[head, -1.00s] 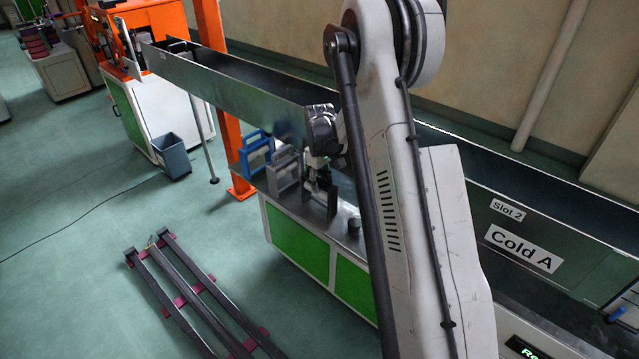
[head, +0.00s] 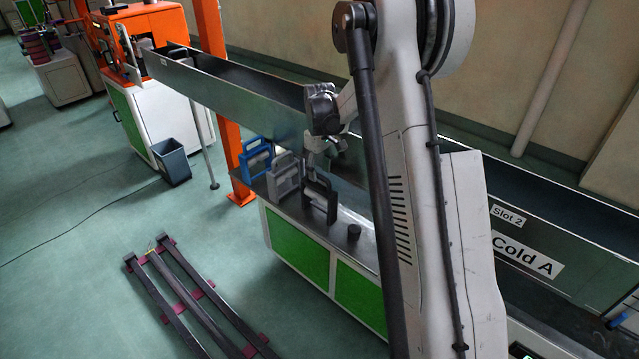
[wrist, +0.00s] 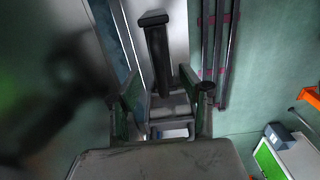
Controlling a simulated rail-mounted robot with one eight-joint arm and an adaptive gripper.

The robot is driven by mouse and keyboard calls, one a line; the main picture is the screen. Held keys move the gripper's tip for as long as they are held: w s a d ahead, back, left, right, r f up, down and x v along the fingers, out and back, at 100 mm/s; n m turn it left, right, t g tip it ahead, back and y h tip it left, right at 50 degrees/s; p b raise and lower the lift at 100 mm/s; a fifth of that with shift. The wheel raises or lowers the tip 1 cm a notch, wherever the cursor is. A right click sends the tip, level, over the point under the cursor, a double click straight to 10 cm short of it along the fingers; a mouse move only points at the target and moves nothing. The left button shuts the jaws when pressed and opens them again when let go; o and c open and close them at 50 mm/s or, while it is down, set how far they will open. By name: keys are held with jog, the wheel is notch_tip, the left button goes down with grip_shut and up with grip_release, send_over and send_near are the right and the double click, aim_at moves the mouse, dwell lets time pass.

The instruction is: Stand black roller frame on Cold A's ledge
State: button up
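The black roller frame (head: 320,200) stands upright on the metal tabletop in the head view. My gripper (head: 320,160) is just above it, fingers pointing down. In the wrist view my gripper (wrist: 158,85) has its fingers spread apart. A dark T-shaped part, apparently the black frame (wrist: 156,55), shows between and beyond the fingers, with gaps at the sides. Contact cannot be made out. Cold A is the long metal trough with the "Cold A" label (head: 527,258) at the right. Its ledge is not clearly visible, and my arm hides part of the trough.
A grey frame (head: 284,180) and a blue frame (head: 256,157) stand left of the black one. A short black knob (head: 354,232) is on the tabletop (head: 335,238) to its right. A floor rack (head: 190,295), a bin (head: 172,161) and an orange post (head: 232,165) stand nearby.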

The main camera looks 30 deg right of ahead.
notch_tip(320, 180, up, 5)
jog(key=shift+a+f, duration=0.1)
jog(key=s+a+r+m+t, duration=0.2)
jog(key=s+a+r+t, duration=0.1)
jog(key=s+a+r, duration=0.95)
jog(key=s+a+m+t, duration=0.1)
jog(key=s+a, duration=0.3)
jog(key=s, duration=0.6)
jog(key=s+a+r+t, duration=0.1)
jog(key=s+a+t, duration=0.2)
jog(key=s, duration=0.7)
jog(key=shift+s+a+r+m, duration=0.15)
jog(key=shift+s+a+m, duration=0.25)
jog(key=shift+a, duration=0.1)
jog(key=shift+f+b, duration=0.55)
